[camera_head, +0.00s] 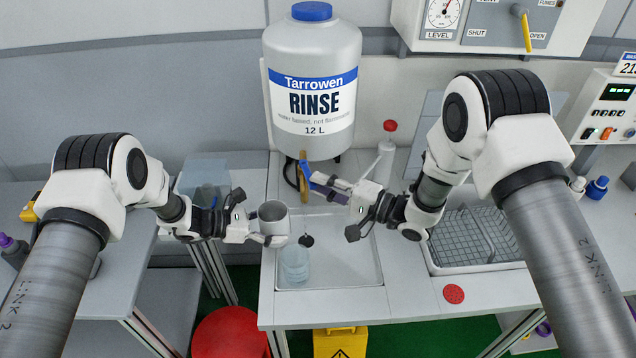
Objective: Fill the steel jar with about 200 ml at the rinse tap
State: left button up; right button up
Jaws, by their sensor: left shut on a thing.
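The steel jar (273,213) is grey and upright, held over the left part of the sink. My left gripper (277,240) is shut on it near its base. No stream of liquid shows, and the jar's contents cannot be made out.
The shallow sink (345,268) lies under the tap, with a clear bluish vessel (294,263) in it and a small black round thing (306,241) hanging above. A red-capped bottle (386,150) stands behind my right gripper. A wire rack (475,238) sits at right.

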jog(key=shift+w+a, duration=0.3)
jog(key=shift+a, duration=0.1)
grip_shut()
jog(key=shift+d, duration=0.15)
jog(key=shift+w+d+r+n+g+y, duration=0.1)
jog(key=shift+w+d+n+g+y, duration=0.4)
jog(key=shift+n+g, duration=1.4)
jog(key=shift+w+d+f+n+g+y, duration=0.15)
jog(key=shift+w+d+n+g, duration=0.75)
jog(key=shift+g, duration=1.75)
jog(key=shift+w+d+r+n+g+y, duration=0.15)
jog(key=shift+w+d+n+g+y, duration=0.45)
jog(key=shift+n+g, duration=1.4)
jog(key=shift+w+a+g+h, duration=0.15)
jog(key=shift+g+h, duration=0.1)
jog(key=shift+g, duration=0.1)
